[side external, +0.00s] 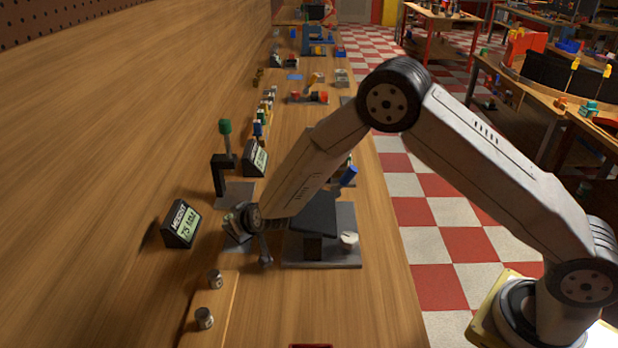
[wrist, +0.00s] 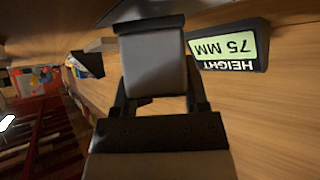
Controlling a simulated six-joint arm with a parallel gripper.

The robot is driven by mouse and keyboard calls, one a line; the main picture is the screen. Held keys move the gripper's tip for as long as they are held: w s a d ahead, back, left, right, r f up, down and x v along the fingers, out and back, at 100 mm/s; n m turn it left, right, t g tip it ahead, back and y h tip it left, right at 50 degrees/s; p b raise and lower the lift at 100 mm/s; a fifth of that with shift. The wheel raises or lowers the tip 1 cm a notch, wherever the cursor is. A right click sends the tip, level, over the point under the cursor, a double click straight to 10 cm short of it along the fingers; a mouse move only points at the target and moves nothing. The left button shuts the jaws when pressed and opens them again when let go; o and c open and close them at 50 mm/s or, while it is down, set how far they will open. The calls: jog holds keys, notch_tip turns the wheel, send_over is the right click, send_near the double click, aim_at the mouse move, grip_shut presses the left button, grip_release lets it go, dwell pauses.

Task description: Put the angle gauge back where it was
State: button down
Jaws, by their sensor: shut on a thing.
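My gripper (wrist: 158,88) is shut on a grey block (wrist: 155,62) with a dark plate-like edge across its far end. The frames do not show clearly whether this block is the angle gauge. In the side view my gripper (side external: 243,226) is low over the bench, at the left edge of a grey base plate (side external: 340,262). My arm and wrist hide much of what it holds there. I cannot tell whether the held block touches the surface under it.
A black display (side external: 181,224) reading height 75 mm stands left of my gripper; it is close by in the wrist view (wrist: 229,46). A second display (side external: 255,158) and a black stand with a green knob (side external: 225,128) are behind. Small weights (side external: 204,318) stand in front.

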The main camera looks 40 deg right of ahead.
jog(key=shift+f, duration=0.45)
jog(key=shift+s+f, duration=0.1)
jog(key=shift+f, duration=0.5)
jog(key=shift+c, duration=0.5)
grip_release()
jog(key=shift+r, duration=0.15)
jog(key=shift+r, duration=0.35)
jog(key=shift+s+r, duration=0.1)
jog(key=shift+r, duration=0.1)
jog(key=v, duration=1.1)
jog(key=shift+s+r, duration=0.15)
jog(key=shift+s, duration=0.1)
